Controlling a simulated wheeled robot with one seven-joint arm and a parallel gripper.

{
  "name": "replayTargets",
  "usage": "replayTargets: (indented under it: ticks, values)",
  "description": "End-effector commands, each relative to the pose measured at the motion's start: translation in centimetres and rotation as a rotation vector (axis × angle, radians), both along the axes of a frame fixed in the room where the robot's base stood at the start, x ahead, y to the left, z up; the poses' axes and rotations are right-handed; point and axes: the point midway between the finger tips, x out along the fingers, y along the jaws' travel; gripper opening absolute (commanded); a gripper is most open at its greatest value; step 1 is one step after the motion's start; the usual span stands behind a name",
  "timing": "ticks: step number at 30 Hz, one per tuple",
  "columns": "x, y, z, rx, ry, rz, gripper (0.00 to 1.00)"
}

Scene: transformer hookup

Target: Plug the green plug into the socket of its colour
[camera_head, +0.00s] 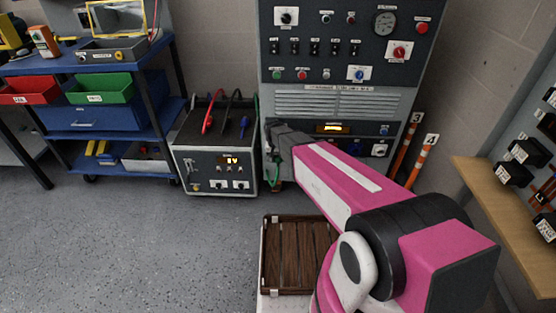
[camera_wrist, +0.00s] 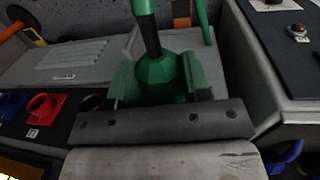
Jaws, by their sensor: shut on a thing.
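My gripper (camera_wrist: 158,88) is shut on the green plug (camera_wrist: 160,72), which sits between the fingers in the wrist view. A dark and green stem or lead runs up from the plug to the top edge. In the head view my gripper (camera_head: 273,152) is at the lower left edge of the grey control cabinet (camera_head: 345,100). A bit of green (camera_head: 275,182) shows just below it. The wrist view shows a red socket (camera_wrist: 43,108) and part of a blue one (camera_wrist: 10,104) to the left of the plug. I cannot make out a green socket in either view.
A grey power unit (camera_head: 215,165) with several coloured leads on top stands left of the cabinet. A blue trolley (camera_head: 95,130) holds red and green bins. A wooden crate (camera_head: 300,255) is below my arm. Striped posts (camera_head: 405,140) stand right of the cabinet. Left floor is clear.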

Motion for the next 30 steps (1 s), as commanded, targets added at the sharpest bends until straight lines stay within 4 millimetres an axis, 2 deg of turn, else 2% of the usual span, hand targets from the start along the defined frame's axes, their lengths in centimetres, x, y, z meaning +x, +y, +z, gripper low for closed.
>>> replayTargets:
  ticks: [30]
  values:
    - [2.0,-0.1,0.0,0.000,0.000,0.000,0.24]
